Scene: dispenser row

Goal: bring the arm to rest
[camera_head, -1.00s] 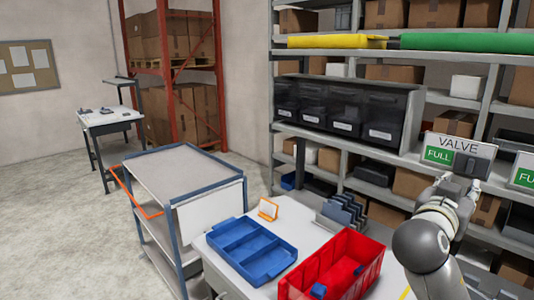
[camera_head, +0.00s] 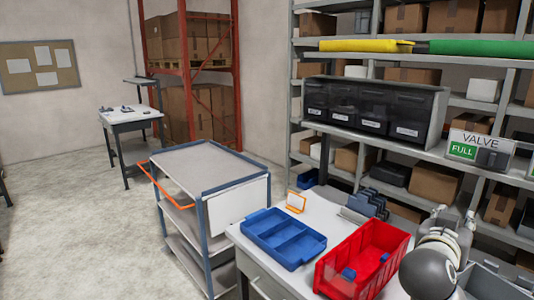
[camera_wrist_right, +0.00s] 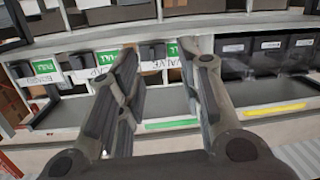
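My right gripper (camera_head: 454,217) is at the right of the head view, over the right end of the white worktable (camera_head: 262,284). It sits in front of the shelving and below the VALVE sign (camera_head: 480,144). In the right wrist view my right gripper (camera_wrist_right: 158,62) has its two fingers spread apart with nothing between them. That view faces the shelf with its labelled signs. My left gripper is in neither view.
The worktable holds a blue tray (camera_head: 304,253), a red bin (camera_head: 326,275) with blue pieces inside, a dark slotted rack (camera_head: 368,204) and an orange-framed card (camera_head: 296,202). A grey trolley (camera_head: 206,166) stands left of it. Floor (camera_head: 80,230) at left is clear.

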